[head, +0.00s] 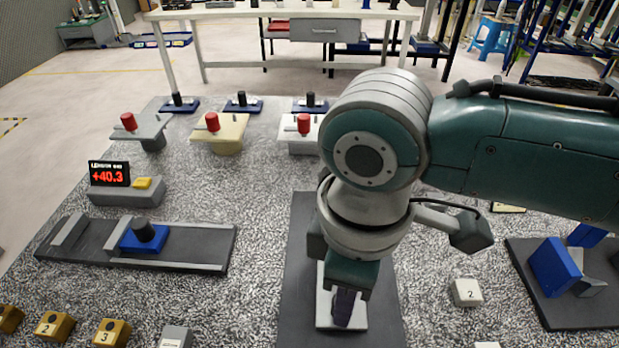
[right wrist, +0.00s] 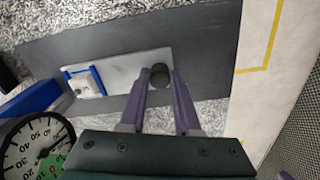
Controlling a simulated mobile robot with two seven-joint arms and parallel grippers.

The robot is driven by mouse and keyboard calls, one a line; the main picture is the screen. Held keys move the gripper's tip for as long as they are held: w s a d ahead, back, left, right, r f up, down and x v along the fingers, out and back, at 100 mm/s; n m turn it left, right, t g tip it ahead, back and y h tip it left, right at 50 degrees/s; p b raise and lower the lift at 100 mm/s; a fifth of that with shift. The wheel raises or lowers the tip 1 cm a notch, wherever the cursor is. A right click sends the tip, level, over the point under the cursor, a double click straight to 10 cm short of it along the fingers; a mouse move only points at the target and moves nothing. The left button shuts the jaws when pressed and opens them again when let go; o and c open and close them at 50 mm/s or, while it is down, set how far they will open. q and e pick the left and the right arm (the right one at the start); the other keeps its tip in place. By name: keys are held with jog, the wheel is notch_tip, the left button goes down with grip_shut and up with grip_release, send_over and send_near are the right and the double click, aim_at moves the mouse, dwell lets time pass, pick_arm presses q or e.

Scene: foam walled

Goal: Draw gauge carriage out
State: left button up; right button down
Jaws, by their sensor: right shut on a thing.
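The gauge carriage appears to be the pale grey plate (head: 324,312) lying on a dark track (head: 299,235); it also shows in the right wrist view (right wrist: 125,70). A black upright knob (right wrist: 160,75) stands at one end of it, and a blue-edged nest (right wrist: 69,86) with a white block (right wrist: 86,86) sits at the other end. My right gripper (head: 343,315) points down over the plate with its purple fingers shut on the knob. The round dial gauge (right wrist: 35,145) shows at the lower left of the wrist view. My left gripper is not in view.
A display reading +40.3 (head: 109,174) stands at the left, behind a dark rail (head: 190,257) with a blue knobbed slider (head: 146,238). Several red-knobbed stands (head: 228,130) are farther back. A white block marked 2 (head: 466,292) and a blue fixture (head: 555,267) lie right.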

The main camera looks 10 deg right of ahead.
jog(key=shift+s+r+p, duration=0.15)
jog(key=shift+s+p, duration=0.05)
jog(key=shift+p, duration=0.15)
jog(key=s+p, duration=0.1)
jog(key=s+a+p, duration=0.1)
jog(key=s+p, duration=0.3)
jog(key=shift+s+a+r, duration=0.2)
jog(key=shift+a+r, duration=0.1)
jog(key=shift+r, duration=0.1)
jog(key=s+a+f+p, duration=0.1)
jog(key=s+a+p, duration=0.1)
jog(key=s, duration=0.5)
jog(key=shift+p, duration=0.75)
jog(key=c, duration=0.6)
grip_release()
jog(key=shift+w, duration=0.1)
